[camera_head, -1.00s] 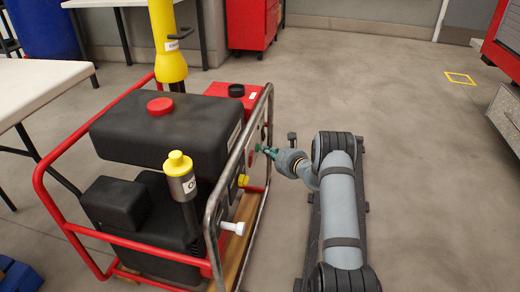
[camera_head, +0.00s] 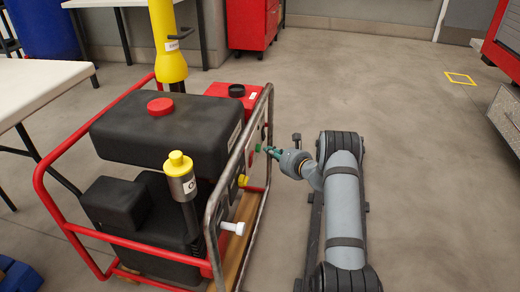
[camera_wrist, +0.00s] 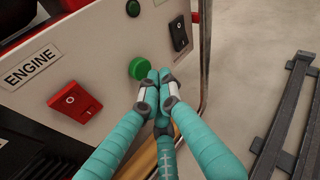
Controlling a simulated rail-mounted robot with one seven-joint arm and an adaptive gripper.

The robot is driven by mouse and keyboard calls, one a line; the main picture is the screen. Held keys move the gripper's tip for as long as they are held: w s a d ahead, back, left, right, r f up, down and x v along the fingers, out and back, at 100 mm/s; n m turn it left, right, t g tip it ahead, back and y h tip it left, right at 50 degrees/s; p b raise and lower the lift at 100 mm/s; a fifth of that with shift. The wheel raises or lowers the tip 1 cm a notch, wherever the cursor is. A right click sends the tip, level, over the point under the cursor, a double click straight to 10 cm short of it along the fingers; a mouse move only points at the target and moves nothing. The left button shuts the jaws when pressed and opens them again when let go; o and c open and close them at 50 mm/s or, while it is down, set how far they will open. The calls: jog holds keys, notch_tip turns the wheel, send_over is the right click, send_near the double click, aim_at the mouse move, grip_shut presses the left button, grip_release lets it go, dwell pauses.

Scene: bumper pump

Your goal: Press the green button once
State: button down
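The green button (camera_wrist: 140,68) is a round knob on the pale engine panel (camera_wrist: 75,25) in the wrist view. It also shows as a small green spot in the head view (camera_head: 258,147). My gripper (camera_wrist: 158,76) has teal fingers with the tips drawn together, and nothing shows between them. The fingertips appear just right of the green button and overlap its edge in the wrist view. In the head view my gripper (camera_head: 269,150) points at the panel with its tips close to the button; I cannot tell whether they touch.
A red rocker switch (camera_wrist: 75,102) and a black switch (camera_wrist: 180,33) flank the button. A smaller green light (camera_wrist: 133,8) sits above it. The metal frame bar (camera_head: 216,205) of the pump runs beside my gripper.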

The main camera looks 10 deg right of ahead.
jog(key=shift+s+d, duration=0.3)
jog(key=shift+d, duration=0.5)
jog(key=shift+s+d, duration=0.25)
jog(key=shift+d, duration=0.55)
jog(key=shift+s+d, duration=0.3)
jog(key=shift+d, duration=0.5)
jog(key=shift+a, duration=0.1)
jog(key=shift+s+d+p, duration=0.1)
jog(key=shift+s+d, duration=0.1)
jog(key=shift+d, duration=0.45)
jog(key=shift+s+d+p, duration=0.15)
jog(key=shift+s+d, duration=0.1)
jog(key=shift+d, duration=0.4)
jog(key=shift+s+d+p, duration=0.1)
jog(key=shift+s+d, duration=0.1)
jog(key=shift+d, duration=0.45)
jog(key=shift+a, duration=0.1)
